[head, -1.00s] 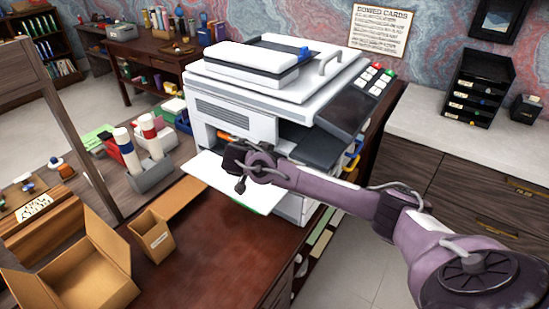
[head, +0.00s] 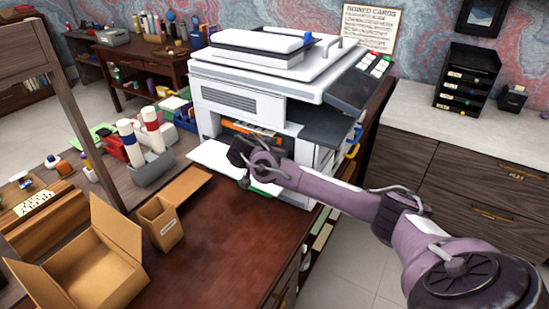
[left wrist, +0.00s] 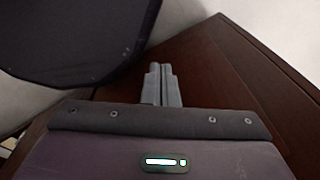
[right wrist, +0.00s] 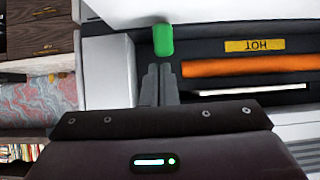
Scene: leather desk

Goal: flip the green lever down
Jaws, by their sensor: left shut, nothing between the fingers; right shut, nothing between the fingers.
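The green lever (right wrist: 163,40) shows in the right wrist view inside the printer's open front, left of an orange roller (right wrist: 245,67) and a yellow "HOT" label (right wrist: 254,45). My right gripper (right wrist: 160,70) is shut and empty, its fingertips just below the lever in that view; whether they touch it I cannot tell. In the head view the white printer (head: 240,101) stands on the desk, and my right gripper (head: 243,165) is at its open front; the lever is hidden there. My left gripper (left wrist: 160,68) is shut and empty over dark wood in the left wrist view.
A white output tray (head: 207,155) sticks out of the printer's front. An open cardboard box (head: 95,270) and a smaller carton (head: 160,226) stand on the desk (head: 220,240) at the left. The desk's front middle is clear.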

